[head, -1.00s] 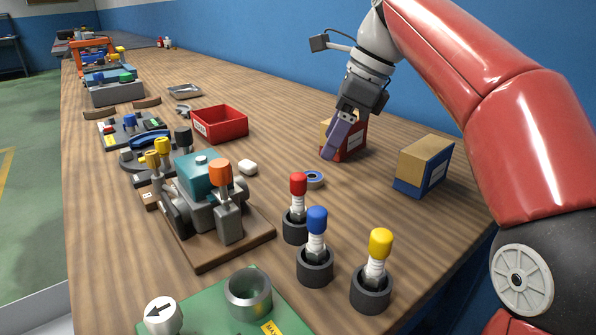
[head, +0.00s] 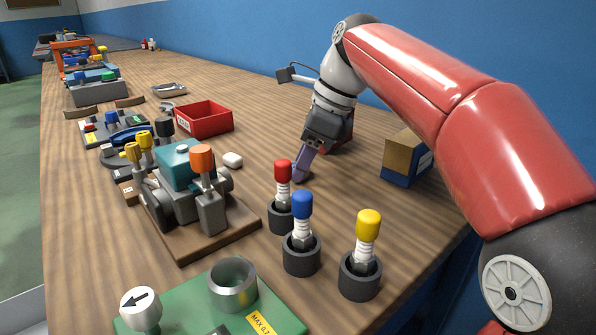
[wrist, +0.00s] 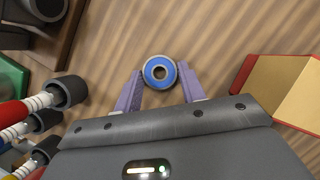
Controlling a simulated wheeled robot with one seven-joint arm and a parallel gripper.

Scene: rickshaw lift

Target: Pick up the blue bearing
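The blue bearing (wrist: 159,72) lies flat on the wooden table, a metal ring with a blue band around a dark centre hole. My gripper (wrist: 160,80) points down at it with its two purple fingers apart, one on each side of the bearing in the wrist view. The right finger's tip looks very near the ring; I cannot tell whether it touches. In the head view my gripper (head: 301,176) is low over the table, behind the red-capped plunger, and its fingers hide the bearing.
Red-, blue- and yellow-capped plungers (head: 302,205) stand in dark cups in front of the gripper. A cardboard and blue box (head: 402,160) stands to the right.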

